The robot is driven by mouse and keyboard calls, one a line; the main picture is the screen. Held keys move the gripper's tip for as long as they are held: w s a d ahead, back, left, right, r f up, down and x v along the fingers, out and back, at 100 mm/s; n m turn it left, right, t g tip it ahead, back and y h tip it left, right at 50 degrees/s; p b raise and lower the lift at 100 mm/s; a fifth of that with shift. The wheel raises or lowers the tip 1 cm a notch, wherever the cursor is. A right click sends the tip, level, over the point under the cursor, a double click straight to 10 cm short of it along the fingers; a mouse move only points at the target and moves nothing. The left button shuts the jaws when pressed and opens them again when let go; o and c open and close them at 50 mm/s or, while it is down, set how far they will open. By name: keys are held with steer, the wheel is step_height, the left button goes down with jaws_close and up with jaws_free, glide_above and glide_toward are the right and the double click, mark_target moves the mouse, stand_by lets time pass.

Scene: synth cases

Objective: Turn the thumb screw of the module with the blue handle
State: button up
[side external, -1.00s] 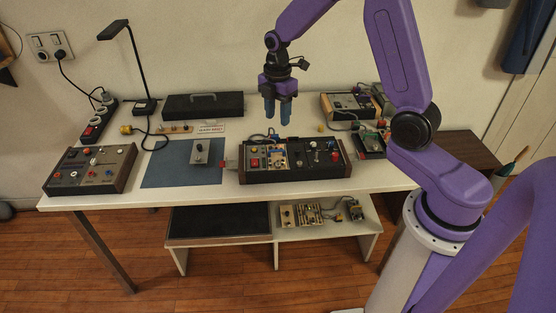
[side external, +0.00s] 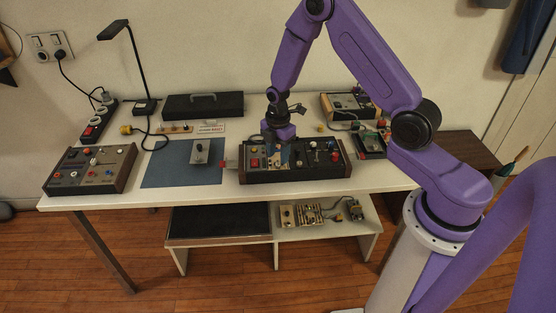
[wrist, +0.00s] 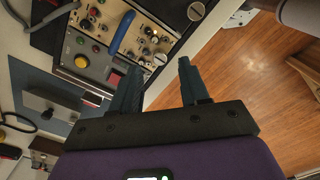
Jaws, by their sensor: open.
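The rack case (side external: 300,175) with dark wooden ends stands at the front middle of the table. In the wrist view a blue handle (wrist: 122,33) rises from a module, beside a tan panel with several small knobs (wrist: 150,31). A small round silver screw head (wrist: 160,59) shows at the near edge of that panel; I cannot tell for sure that it is the thumb screw. My gripper (wrist: 158,78) is open and empty, pointing down close above the case. In the side view my gripper (side external: 277,146) hides part of the modules.
A blue mat (side external: 160,176) holds a small grey box (side external: 200,152) left of the case. Another control box (side external: 92,168) stands far left. A black case (side external: 203,105) lies behind.

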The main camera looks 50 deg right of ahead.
mark_target(278, 164)
steer(key=shift+f, duration=1.7)
jaws_close()
